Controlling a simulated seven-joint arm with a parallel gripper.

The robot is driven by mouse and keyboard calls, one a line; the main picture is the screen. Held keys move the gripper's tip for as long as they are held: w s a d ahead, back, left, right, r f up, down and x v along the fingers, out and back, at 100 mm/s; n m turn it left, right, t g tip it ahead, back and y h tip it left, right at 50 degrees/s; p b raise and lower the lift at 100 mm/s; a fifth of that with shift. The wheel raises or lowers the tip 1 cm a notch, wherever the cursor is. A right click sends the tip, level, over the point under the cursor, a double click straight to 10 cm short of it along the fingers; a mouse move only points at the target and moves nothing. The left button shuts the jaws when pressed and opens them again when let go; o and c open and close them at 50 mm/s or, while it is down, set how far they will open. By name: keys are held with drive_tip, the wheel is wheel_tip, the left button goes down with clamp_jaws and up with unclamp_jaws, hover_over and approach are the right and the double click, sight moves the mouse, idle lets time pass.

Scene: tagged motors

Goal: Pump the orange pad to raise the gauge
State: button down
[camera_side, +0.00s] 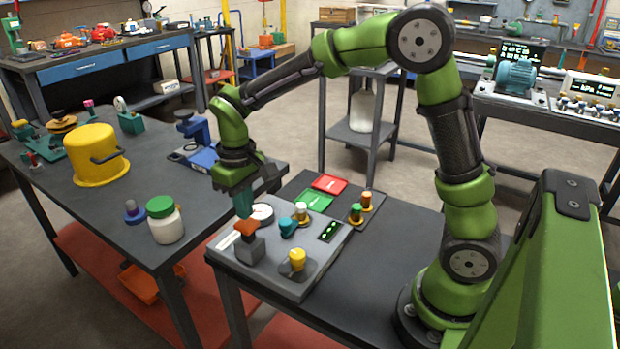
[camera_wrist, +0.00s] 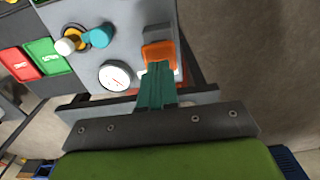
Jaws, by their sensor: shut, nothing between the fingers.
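The orange pad (camera_side: 245,227) tops a dark grey block on the left of the grey control panel (camera_side: 320,262). In the wrist view the orange pad (camera_wrist: 158,54) lies just beyond the fingertips. My gripper (camera_side: 243,212) points down with its teal fingers shut and empty, at or just above the pad; I cannot tell whether they touch. The shut fingers also show in the wrist view (camera_wrist: 158,70). The round white gauge (camera_side: 262,214) sits beside the pad, and its dial with a red needle shows in the wrist view (camera_wrist: 115,76). The reading is too small to tell.
The panel also carries a teal knob (camera_side: 288,228), a white-topped knob (camera_side: 301,212), a yellow knob (camera_side: 297,257) and a small display (camera_side: 329,231). Red (camera_side: 329,184) and green (camera_side: 314,200) plates lie behind it. A white jar (camera_side: 165,220) stands on the left table.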

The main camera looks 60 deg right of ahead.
drive_tip(key=shift+f, duration=1.85)
drive_tip(key=shift+r, duration=1.95)
drive_tip(key=shift+f, duration=0.15)
drive_tip(key=shift+f, duration=1.75)
drive_tip(key=shift+r, duration=1.9)
drive_tip(key=shift+f, duration=0.1)
drive_tip(key=shift+f, duration=1.8)
drive_tip(key=shift+r, duration=0.1)
